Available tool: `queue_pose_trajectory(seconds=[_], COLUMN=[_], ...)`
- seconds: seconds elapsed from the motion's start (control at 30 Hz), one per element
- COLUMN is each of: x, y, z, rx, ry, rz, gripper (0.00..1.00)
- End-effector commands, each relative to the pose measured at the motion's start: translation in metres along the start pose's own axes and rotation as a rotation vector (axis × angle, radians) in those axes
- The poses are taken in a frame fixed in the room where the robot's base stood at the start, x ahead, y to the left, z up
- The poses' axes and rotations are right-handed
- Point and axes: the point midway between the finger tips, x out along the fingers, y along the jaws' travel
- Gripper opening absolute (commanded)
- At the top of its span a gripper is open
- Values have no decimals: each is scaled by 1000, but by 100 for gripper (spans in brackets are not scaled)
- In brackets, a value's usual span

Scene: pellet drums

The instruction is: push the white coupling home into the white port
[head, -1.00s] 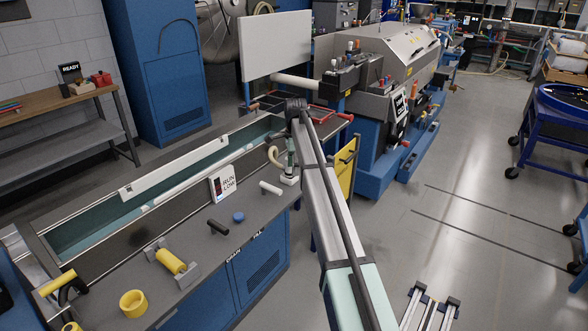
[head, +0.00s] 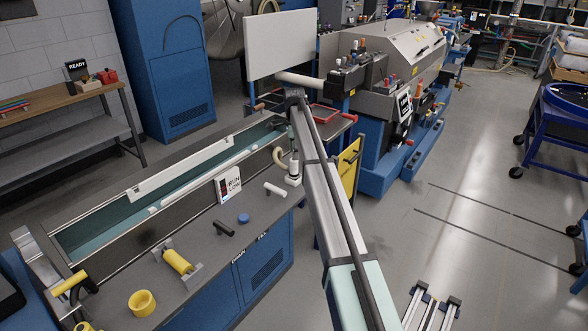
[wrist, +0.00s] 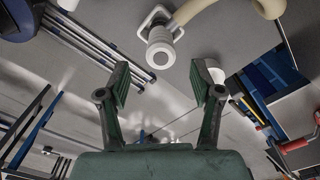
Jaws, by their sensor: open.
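A white round fitting (wrist: 160,48), which looks like the coupling, sits at the end of a beige hose in the wrist view, with a white square loop beside it. In the head view it stands upright (head: 294,170) near the bench's right end. A white stub (head: 275,189) on the bench looks like the port; I cannot be sure. My gripper (wrist: 160,80) is open and empty between its green fingers. The fitting appears between and beyond the fingertips, apart from both. Another white piece (wrist: 216,75) is partly hidden by the right finger.
A dark stub (head: 223,228), a blue cap (head: 243,218), a yellow roller (head: 178,261) and a yellow ring (head: 142,303) are on the bench. A small sign (head: 229,186) stands by the trough wall. A yellow panel (head: 348,169) is right of the bench.

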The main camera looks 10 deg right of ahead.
Motion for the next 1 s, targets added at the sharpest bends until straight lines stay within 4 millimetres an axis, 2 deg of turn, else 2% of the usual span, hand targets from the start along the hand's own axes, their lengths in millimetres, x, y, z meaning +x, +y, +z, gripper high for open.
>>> queue_pose_trajectory(seconds=[0.1, 0.47, 0.73, 1.0], x=[12, 32, 66, 71], y=[0, 0, -1, -1], z=[0, 2, 3, 3], rx=[0, 0, 0, 0], ry=[0, 0, 0, 0], rz=[1, 2, 1, 0], gripper=[65, 65, 65, 65])
